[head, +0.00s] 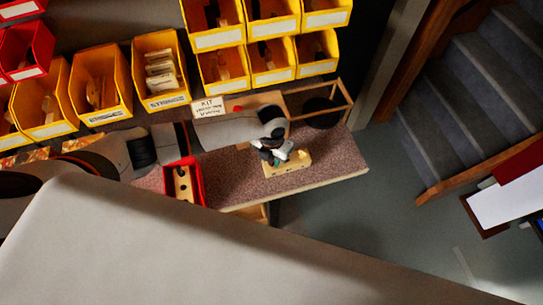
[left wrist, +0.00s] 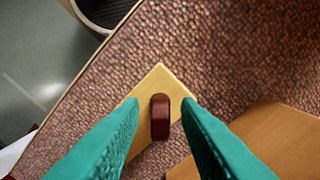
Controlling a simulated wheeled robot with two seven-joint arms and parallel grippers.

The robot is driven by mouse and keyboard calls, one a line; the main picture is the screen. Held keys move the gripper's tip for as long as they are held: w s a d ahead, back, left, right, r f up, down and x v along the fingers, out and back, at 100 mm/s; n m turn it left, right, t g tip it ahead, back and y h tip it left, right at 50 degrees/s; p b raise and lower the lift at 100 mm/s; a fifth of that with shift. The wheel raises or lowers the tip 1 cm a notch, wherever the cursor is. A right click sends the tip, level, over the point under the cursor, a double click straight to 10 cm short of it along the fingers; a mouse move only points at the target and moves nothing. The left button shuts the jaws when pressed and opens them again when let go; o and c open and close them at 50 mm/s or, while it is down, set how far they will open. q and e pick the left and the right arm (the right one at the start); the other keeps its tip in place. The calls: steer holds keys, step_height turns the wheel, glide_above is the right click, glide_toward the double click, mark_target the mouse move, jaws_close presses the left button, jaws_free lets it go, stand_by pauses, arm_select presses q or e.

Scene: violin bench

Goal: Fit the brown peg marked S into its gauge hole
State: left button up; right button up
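In the left wrist view a dark brown peg (left wrist: 160,118) stands out of a pale wooden block (left wrist: 158,80). No S mark is readable on it, and how deep it sits is hidden. My left gripper (left wrist: 160,102) has its teal fingers on either side of the peg, with gaps showing between them and it. In the head view my left gripper (head: 282,156) is low over the pale wooden block (head: 288,178) near the bench's front edge, and hides the peg there. My right gripper is not in view.
A red tray (head: 200,180) holding a wooden piece with dark holes (head: 183,184) stands left on the bench (head: 335,166). A wooden frame (head: 348,100) with a dark round container (head: 320,109) is behind. Yellow bins (head: 101,83) line the back. Stairs are right.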

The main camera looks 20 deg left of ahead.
arm_select(q)
steer(key=shift+r, duration=0.1)
step_height(320, 180, up, 12)
steer(key=shift+f+b, duration=0.1)
steer(key=shift+b, duration=0.65)
stand_by(0.8)
